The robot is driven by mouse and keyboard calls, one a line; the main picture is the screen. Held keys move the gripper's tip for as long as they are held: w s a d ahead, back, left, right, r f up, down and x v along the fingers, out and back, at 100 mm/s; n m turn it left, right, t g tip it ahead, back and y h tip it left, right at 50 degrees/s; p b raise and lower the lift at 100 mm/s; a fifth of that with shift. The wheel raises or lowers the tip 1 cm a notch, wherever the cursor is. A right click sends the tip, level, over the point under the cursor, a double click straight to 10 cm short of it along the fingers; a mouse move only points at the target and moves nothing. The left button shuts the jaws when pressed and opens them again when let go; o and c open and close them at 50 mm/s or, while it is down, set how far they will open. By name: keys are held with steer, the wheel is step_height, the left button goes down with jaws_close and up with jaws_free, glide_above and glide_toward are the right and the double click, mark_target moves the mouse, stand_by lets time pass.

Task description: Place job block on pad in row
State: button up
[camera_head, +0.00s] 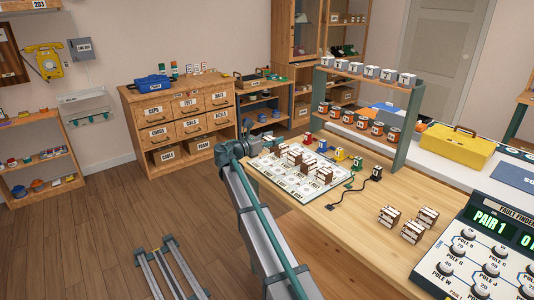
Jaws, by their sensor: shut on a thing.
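The pad board (270,173), white with pale round pads in rows, lies on the wooden workbench. Several brown-and-white job blocks (309,166) stand on its rear and right part. Three more job blocks (411,231) stand in a loose group on the bare bench to the right. My arm reaches up to the board's left edge, and my gripper (284,153) is small at its far left corner. It is shut on a brown-and-white job block (294,150), low over or on the board. Fingertips and contact with the pad are too small to make out.
Small coloured phones (339,154) and a black one with a cord stand along the board's back and right. A green-posted rack (401,120) with cans and white boxes rises behind. The fault finder console (490,245) fills the right front. Bare bench lies in front.

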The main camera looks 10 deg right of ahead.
steer(key=w+f, duration=0.4)
steer(key=w, duration=0.1)
steer(key=w+f, duration=0.2)
steer(key=shift+w+a+f, duration=0.25)
steer(key=shift+a+f, duration=0.15)
steer(key=shift+w+f, duration=0.15)
steer(key=shift+f, duration=1.55)
steer(key=shift+f, duration=0.15)
steer(key=o, duration=1.2)
steer(key=shift+a, duration=0.1)
steer(key=v, duration=1.2)
